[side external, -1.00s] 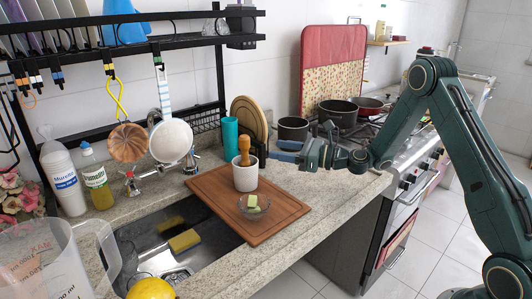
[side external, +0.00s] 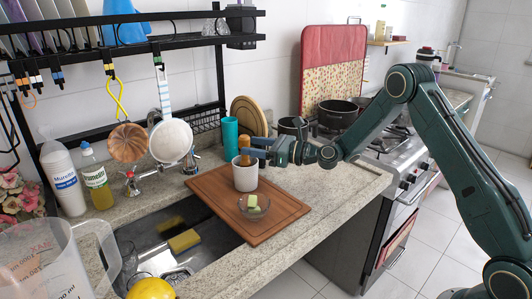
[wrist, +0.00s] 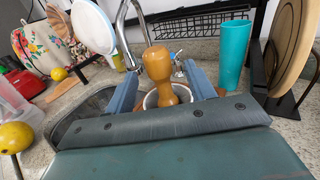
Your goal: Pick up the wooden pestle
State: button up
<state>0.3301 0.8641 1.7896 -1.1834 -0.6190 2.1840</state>
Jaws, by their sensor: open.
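The wooden pestle (wrist: 158,72) stands upright in a white mortar (side external: 245,178) on the brown cutting board (side external: 207,189). In the side view the pestle's upper part (side external: 244,145) is partly covered by my gripper (side external: 256,148). In the wrist view my gripper (wrist: 163,88) is open, with one blue finger on each side of the pestle. The pestle's handle rises between the fingers, with a gap visible on both sides.
A glass bowl (side external: 254,206) with green and white pieces sits in front of the mortar. A teal cup (side external: 230,138) and round wooden boards (side external: 249,117) stand behind. The sink (side external: 165,245) lies left, and pots (side external: 338,113) stand on the stove to the right.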

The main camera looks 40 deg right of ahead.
aim_at(244, 145)
jog(key=shift+x, duration=1.7)
jog(key=shift+c, duration=0.4)
jog(key=c, duration=1.1)
